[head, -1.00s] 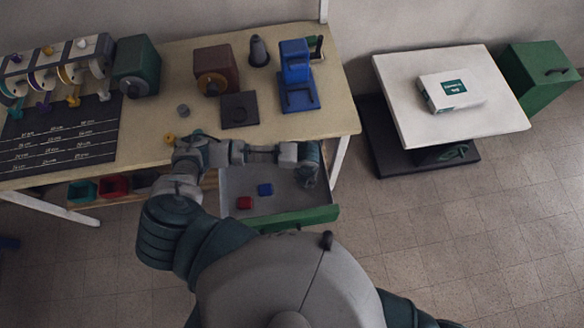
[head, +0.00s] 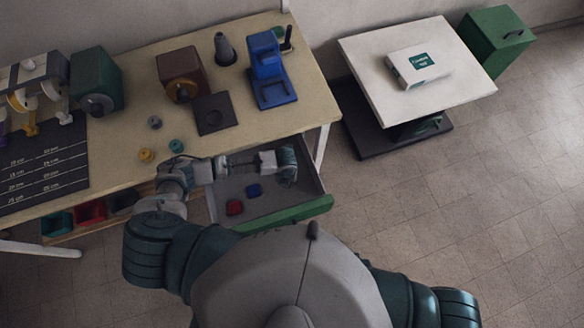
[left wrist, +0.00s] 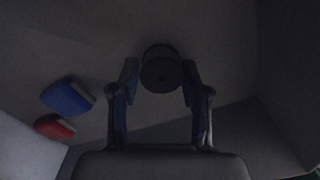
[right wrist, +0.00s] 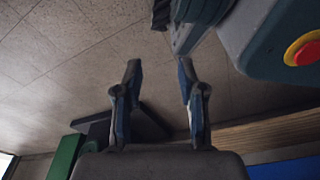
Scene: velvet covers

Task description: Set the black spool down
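The black spool (left wrist: 161,72) sits between the two fingers of my left gripper (left wrist: 160,84), end face towards the camera. The fingers close on its sides. In the head view my left gripper (head: 288,165) is over the right part of the open drawer (head: 275,205), and the spool cannot be made out there. Whether the spool touches the drawer floor is unclear. My right gripper (right wrist: 158,82) is open and empty, above the floor.
A blue block (head: 254,190) and a red block (head: 234,207) lie in the drawer, left of the gripper. The drawer's green front (head: 290,213) faces me.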

